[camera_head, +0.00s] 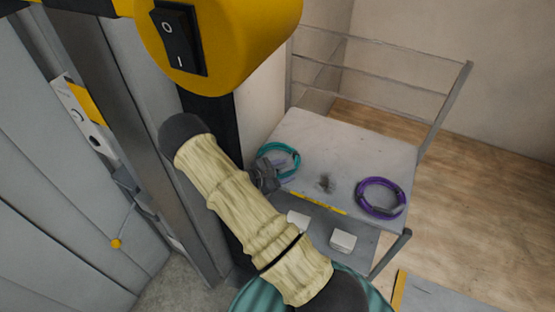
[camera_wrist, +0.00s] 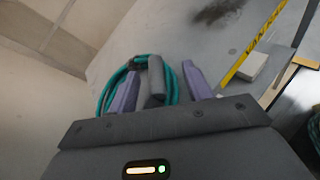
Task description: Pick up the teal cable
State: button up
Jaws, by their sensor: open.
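The teal cable (camera_head: 284,147) is a coiled loop at the left end of the grey cart's top shelf (camera_head: 340,143). In the wrist view the teal cable (camera_wrist: 107,90) shows behind and between my fingers, with a dark grey piece upright across its middle. My gripper (camera_head: 284,173) is at the coil, its two lilac fingers apart. In the wrist view my gripper (camera_wrist: 160,72) is open, with part of the coil between the fingers and part outside the left one. I cannot tell whether the fingers touch it. The wrist hides part of the coil in the head view.
A purple cable coil (camera_head: 381,198) lies at the shelf's right end, with a dark smudge (camera_head: 325,183) between the coils. A yellow strip (camera_head: 318,203) marks the front edge. White boxes (camera_head: 343,241) sit on the lower shelf. Rails (camera_head: 380,52) stand behind; a yellow-topped post is left.

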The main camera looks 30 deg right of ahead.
dwell(0.3)
grip_shut()
dwell(0.4)
notch_tip(320, 180, up, 10)
jog(key=shift+r+b, duration=0.1)
jog(key=shift+b, duration=0.9)
